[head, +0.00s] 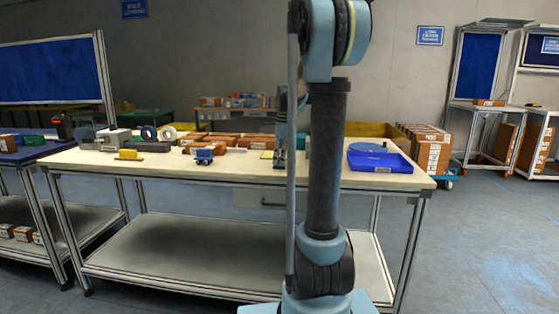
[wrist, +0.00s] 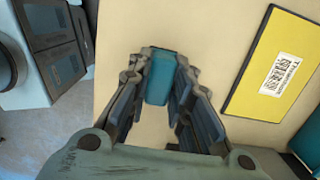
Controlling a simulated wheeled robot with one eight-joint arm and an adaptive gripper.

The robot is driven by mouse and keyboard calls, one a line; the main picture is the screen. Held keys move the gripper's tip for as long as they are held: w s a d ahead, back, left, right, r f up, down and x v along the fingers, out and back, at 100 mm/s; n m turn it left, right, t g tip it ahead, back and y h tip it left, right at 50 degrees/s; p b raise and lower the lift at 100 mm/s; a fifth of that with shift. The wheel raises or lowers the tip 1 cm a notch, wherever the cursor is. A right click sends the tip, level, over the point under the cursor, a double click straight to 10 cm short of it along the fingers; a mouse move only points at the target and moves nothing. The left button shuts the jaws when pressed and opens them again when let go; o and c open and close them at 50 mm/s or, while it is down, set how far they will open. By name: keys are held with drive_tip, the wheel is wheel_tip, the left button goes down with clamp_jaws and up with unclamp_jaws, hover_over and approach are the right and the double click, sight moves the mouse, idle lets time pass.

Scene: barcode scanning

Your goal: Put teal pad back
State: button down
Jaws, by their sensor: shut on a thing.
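The teal pad (wrist: 160,78) shows in the wrist view as a small teal block between the two fingers of my gripper (wrist: 161,62). My gripper is shut on it, over the pale tabletop; whether the pad touches the surface I cannot tell. In the head view my gripper (head: 280,161) is low over the back middle of the table, partly hidden by my arm, and the held pad cannot be made out there.
A yellow pad with a barcode label (wrist: 277,68) lies right of my gripper. A dark teal thing (wrist: 306,146) is cut off at the lower right corner. A blue tray (head: 380,162) stands at the table's right; brown boxes (head: 225,140) are left of my gripper.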

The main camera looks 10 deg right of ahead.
drive_tip(key=shift+f, duration=0.1)
drive_tip(key=c, duration=1.4)
unclamp_jaws()
drive_tip(key=shift+d, duration=0.1)
drive_tip(key=shift+c, duration=0.2)
wheel_tip(320, 180, up, 12)
drive_tip(key=d, duration=0.1)
drive_tip(key=s+a+f+n, duration=0.1)
drive_tip(key=s+f+n, duration=0.4)
drive_tip(key=s, duration=0.5)
drive_tip(key=s+f+n, duration=0.5)
drive_tip(key=s+n, duration=0.1)
drive_tip(key=s, duration=0.3)
drive_tip(key=s+f+n+t+h, duration=0.1)
drive_tip(key=s+f+n, duration=1)
drive_tip(key=s+f, duration=0.4)
wheel_tip(320, 180, down, 2)
drive_tip(key=shift+s+f+t, duration=0.15)
drive_tip(key=shift+s+t, duration=0.25)
